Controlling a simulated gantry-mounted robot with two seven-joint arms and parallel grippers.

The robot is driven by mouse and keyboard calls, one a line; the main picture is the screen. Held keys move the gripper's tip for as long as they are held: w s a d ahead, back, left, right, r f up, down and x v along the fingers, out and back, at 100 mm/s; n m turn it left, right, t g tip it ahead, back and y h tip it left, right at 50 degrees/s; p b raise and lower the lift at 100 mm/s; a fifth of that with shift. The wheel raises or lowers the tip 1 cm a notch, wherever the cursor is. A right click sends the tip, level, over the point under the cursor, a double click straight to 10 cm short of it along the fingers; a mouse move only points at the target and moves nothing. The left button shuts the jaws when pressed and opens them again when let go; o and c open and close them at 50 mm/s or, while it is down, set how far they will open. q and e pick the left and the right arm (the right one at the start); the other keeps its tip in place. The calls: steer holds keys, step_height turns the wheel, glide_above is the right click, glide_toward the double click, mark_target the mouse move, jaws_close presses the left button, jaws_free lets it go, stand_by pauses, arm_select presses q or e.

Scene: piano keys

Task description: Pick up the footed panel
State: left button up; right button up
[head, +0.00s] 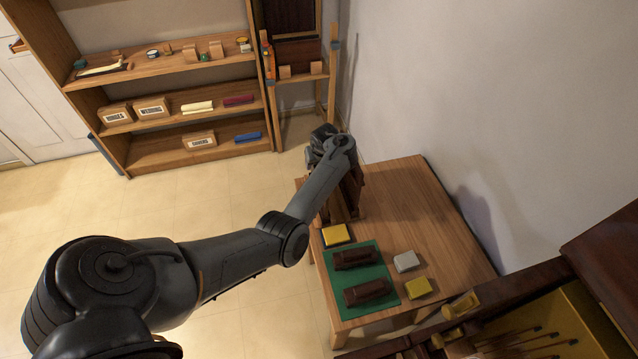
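A dark brown upright panel (354,188), which looks like the footed panel, stands at the far left part of the wooden table (425,215). My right gripper is not in view.
On the table lie a green mat (385,268) with two dark brown blocks (355,259), a yellow-topped block (336,235), a grey block (406,262) and a yellow block (419,287). An opened piano (545,320) stands lower right. Wooden shelves (165,75) stand behind. The table's right part is clear.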

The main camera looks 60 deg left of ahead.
arm_select(q)
jaws_close()
